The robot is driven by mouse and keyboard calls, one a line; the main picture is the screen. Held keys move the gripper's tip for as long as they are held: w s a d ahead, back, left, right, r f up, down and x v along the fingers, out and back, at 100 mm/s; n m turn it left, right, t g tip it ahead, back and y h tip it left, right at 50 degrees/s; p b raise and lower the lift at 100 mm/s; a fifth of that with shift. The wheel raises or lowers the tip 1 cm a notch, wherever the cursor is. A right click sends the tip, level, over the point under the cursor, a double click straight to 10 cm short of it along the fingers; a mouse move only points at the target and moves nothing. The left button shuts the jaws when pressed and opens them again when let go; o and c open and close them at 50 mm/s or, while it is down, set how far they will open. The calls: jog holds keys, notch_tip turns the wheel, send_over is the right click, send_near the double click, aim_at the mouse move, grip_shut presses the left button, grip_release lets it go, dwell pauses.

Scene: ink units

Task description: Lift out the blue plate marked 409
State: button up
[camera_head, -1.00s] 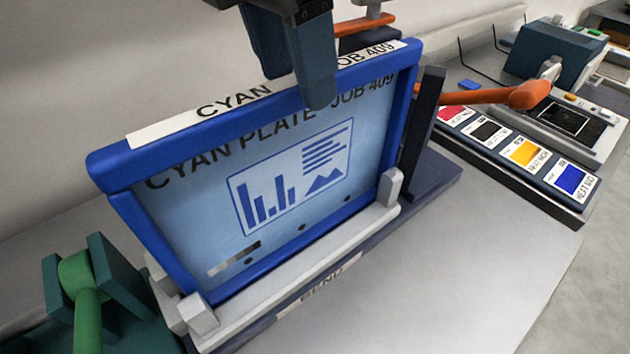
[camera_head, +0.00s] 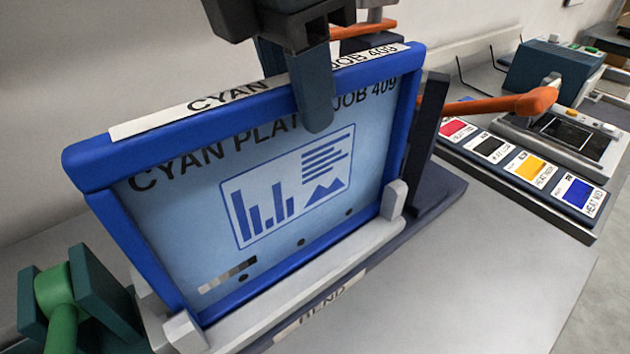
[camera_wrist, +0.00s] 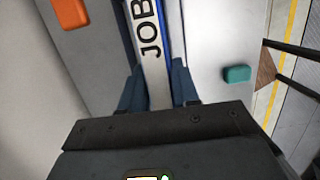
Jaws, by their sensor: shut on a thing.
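The blue-framed plate (camera_head: 292,205) stands upright, leaning slightly, in the head view. Its face reads "CYAN PLATE JOB 409", and a white label strip runs along its top edge. Its lower edge sits behind the grey ledge (camera_head: 300,285) of a stand labelled "BEND". My gripper (camera_head: 297,85) is shut on the top bar, one finger in front and one mostly hidden behind. In the wrist view the plate's label strip (camera_wrist: 150,50) lies between the fingers of my gripper (camera_wrist: 158,85).
A dark post (camera_head: 427,125) stands close to the plate's right side. An orange-knobbed lever (camera_head: 535,101) juts out behind it. A green-knobbed clamp (camera_head: 60,300) is at the lower left. A colour-swatch panel (camera_head: 520,165) lies at the right. The grey bench (camera_head: 480,270) in front is clear.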

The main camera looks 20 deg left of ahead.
grip_shut()
jog(key=shift+r+p, duration=2.1)
jog(key=shift+r, duration=3.45)
jog(key=shift+s+d, duration=0.1)
